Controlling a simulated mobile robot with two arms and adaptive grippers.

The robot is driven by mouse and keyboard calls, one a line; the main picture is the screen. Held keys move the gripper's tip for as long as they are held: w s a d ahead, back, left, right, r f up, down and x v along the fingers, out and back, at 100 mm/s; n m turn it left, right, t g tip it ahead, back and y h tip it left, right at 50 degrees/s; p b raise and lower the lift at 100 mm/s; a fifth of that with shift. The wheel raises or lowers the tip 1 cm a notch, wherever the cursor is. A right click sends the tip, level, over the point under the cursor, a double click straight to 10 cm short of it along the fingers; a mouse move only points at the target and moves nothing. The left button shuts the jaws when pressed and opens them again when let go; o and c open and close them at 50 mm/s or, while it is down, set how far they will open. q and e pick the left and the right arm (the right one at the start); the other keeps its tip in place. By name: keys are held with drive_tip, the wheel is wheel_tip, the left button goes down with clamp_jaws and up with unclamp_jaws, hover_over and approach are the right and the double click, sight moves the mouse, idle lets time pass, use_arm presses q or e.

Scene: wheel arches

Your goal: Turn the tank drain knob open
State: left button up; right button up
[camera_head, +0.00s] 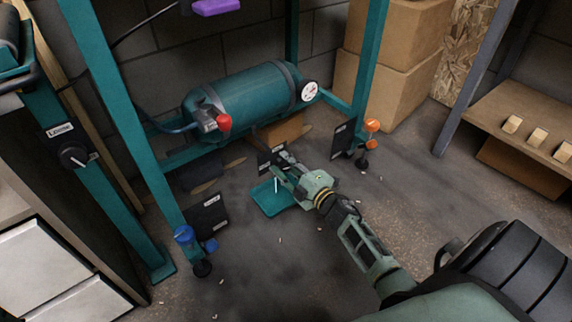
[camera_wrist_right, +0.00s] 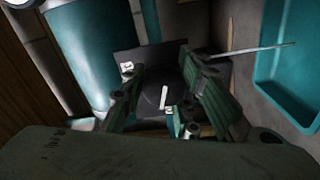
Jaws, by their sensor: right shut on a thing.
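A teal tank (camera_head: 255,98) lies on the teal frame, with a white-faced gauge at its right end and a red knob at its left end. A dark panel (camera_head: 266,158) with pale labels stands low below the tank. The wrist view shows the round black drain knob (camera_wrist_right: 158,100) on this panel (camera_wrist_right: 140,58), with a white pointer line nearly upright in the picture, tilted slightly right. My right gripper (camera_head: 284,168) reaches the panel. In the right wrist view its fingers (camera_wrist_right: 164,86) are shut on the knob from both sides. My left gripper is not in view.
A teal tray (camera_head: 268,204) lies on the floor below the gripper, with a thin pale rod near it. Other dark panels (camera_head: 207,215) stand by the frame's feet, with blue and orange fittings. Cardboard boxes (camera_head: 385,75) stand behind right. Small pale bits lie on the floor.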

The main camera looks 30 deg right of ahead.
drive_tip(key=shift+d+r+n, duration=0.3)
drive_tip(key=shift+r, duration=0.05)
idle(0.3)
drive_tip(key=o, duration=1)
drive_tip(key=shift+s+f, duration=0.1)
drive_tip(key=shift+s+a, duration=0.1)
drive_tip(key=shift+s, duration=0.1)
drive_tip(key=s, duration=0.7)
drive_tip(key=s+d, duration=0.1)
drive_tip(key=s, duration=0.3)
drive_tip(key=shift+s, duration=0.25)
